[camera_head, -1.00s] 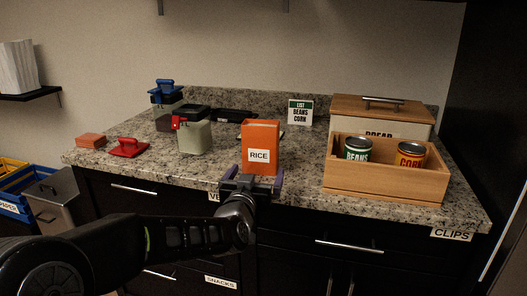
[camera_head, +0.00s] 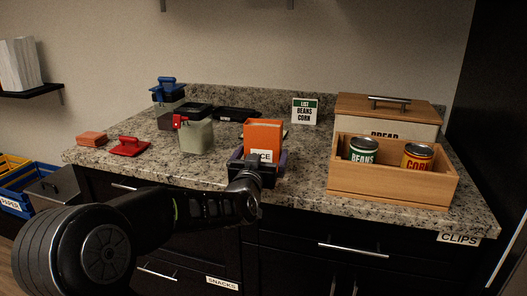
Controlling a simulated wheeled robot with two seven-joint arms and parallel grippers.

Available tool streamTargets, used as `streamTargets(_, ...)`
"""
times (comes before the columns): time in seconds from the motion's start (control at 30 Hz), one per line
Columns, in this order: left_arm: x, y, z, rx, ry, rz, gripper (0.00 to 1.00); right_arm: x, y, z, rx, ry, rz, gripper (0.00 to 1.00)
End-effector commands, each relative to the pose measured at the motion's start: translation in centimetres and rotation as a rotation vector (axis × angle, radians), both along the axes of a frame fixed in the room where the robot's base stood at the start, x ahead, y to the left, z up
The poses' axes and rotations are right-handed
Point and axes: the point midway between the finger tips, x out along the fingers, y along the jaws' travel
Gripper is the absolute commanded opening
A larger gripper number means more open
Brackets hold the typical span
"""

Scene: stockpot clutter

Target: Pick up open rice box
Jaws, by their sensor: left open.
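The orange rice box (camera_head: 263,134) stands upright near the counter's front edge, its white RICE label partly hidden by my gripper. My left gripper (camera_head: 258,160) is in front of the box's lower part, with its fingers open, one to each side of the box. I cannot tell whether the fingers touch the box. Whether the box's top is open does not show clearly. My right gripper is not in view.
A wooden crate (camera_head: 390,186) with a BEANS can (camera_head: 363,152) and a CORN can (camera_head: 417,157) stands right, before a bread box (camera_head: 388,117). Left are a clear canister (camera_head: 196,138), a red lid (camera_head: 129,147) and an orange block (camera_head: 90,139). A list sign (camera_head: 305,111) stands behind.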

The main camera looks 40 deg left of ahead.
Motion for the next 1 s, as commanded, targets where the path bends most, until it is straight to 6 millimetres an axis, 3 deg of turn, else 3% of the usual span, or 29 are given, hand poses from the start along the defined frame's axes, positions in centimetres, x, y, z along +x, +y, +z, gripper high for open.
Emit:
streamTargets(0.47, 1.0, 0.5, 0.0, 0.0, 0.001, 0.0, 1.0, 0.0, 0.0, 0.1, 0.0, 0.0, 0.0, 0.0)
streamTargets(0.8, 5.0, 2.4, -0.1, 0.0, 0.001, 0.0, 1.0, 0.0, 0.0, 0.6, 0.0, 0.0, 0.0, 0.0)
streamTargets(1.0, 5.4, 2.6, -0.1, 0.0, 0.001, 0.0, 1.0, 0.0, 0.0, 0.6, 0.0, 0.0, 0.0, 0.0)
